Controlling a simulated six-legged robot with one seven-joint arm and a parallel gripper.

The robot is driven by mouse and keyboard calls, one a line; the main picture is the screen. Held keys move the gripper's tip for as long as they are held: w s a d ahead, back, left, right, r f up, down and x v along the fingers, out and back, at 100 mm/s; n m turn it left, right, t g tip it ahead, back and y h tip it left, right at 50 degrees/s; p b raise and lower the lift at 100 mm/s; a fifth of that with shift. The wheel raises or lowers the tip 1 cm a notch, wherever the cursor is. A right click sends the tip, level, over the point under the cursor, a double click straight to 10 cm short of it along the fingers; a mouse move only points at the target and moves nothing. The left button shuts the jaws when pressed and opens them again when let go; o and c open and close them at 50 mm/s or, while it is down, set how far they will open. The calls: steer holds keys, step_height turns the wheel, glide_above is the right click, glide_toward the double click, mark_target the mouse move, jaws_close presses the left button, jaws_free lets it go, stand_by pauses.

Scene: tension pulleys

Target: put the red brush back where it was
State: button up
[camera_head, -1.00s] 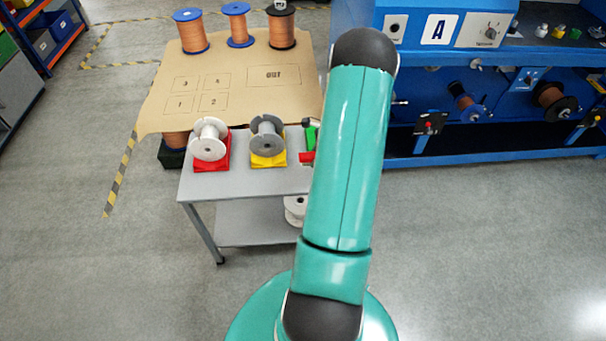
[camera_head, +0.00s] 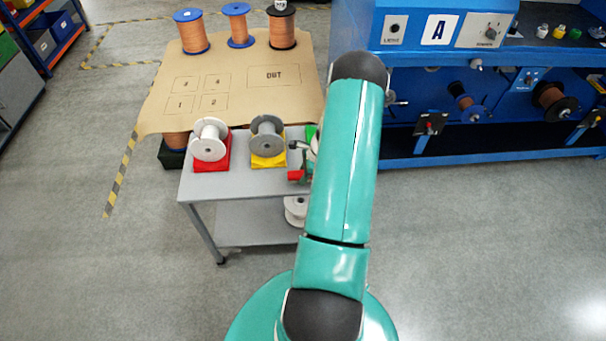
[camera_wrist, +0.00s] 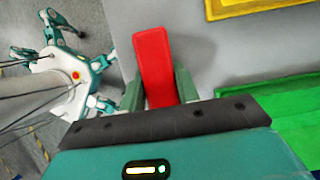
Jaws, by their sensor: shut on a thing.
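The red brush (camera_wrist: 155,62) is a plain red block-like shape in the wrist view. It sits between the two green fingers of my gripper (camera_wrist: 158,88), which are shut on it. In the head view the red brush (camera_head: 296,176) shows at the right part of the small grey table's top (camera_head: 237,177), just left of my arm. My gripper is mostly hidden behind my arm there. I cannot tell whether the brush touches the tabletop.
A white spool (camera_head: 209,140) on a red base and a grey spool (camera_head: 268,137) on a yellow base stand on the table. A green thing (camera_wrist: 277,110) lies right of my gripper. A blue machine bench (camera_head: 480,150) stands to the right.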

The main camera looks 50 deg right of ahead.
steer(key=o, duration=0.9)
steer(key=shift+o, duration=0.2)
steer(key=v, duration=1.2)
steer(key=w+a+r+n+h, duration=0.1)
steer(key=w+a+r+n, duration=0.35)
steer(key=a+r, duration=0.45)
steer(key=w+a+r+n+h, duration=0.1)
steer(key=w+a+r+n, duration=0.4)
steer(key=a+r, duration=0.4)
steer(key=s+a+r+n+h, duration=0.1)
steer(key=s+a+r+n, duration=0.2)
steer(key=a+r+n, duration=0.5)
steer(key=s+a+r+n, duration=0.35)
steer(key=a+r, duration=0.25)
steer(key=a, duration=0.5)
steer(key=s+a+r+n+t, duration=0.2)
steer(key=s+a+n, duration=0.4)
steer(key=s+a, duration=0.1)
steer(key=shift+a+r+n, duration=0.15)
steer(key=shift+a+n, duration=0.15)
steer(key=shift+n, duration=0.1)
